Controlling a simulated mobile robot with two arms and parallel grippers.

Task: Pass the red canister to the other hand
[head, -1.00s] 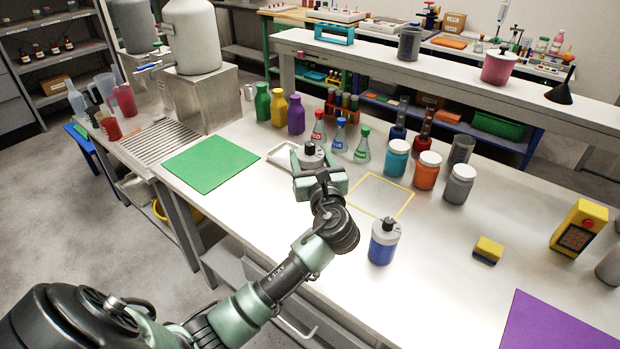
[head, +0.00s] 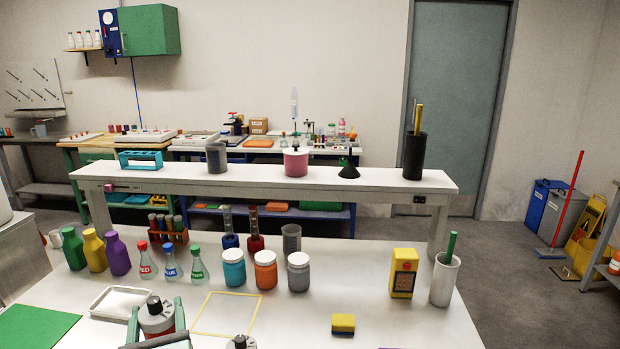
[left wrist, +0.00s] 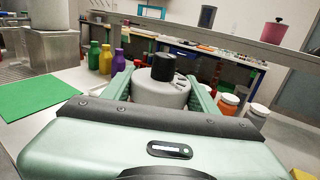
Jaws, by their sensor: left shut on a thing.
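The red canister (head: 156,318) shows its grey shoulder, black cap and a sliver of red body at the bottom of the head view. My left gripper (head: 158,325) is shut on it, with one green finger on each side. In the left wrist view the canister's grey top (left wrist: 160,91) and black cap stand upright between the fingers of my left gripper (left wrist: 161,98); its lower body is hidden behind the gripper. My right gripper is not in view.
A yellow square outline (head: 228,313) lies right of the canister, with a blue canister's top (head: 240,343) near the front edge. A white tray (head: 119,303) is just behind on the left. Flasks and jars (head: 233,268) line the back. A yellow sponge (head: 343,323) lies right.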

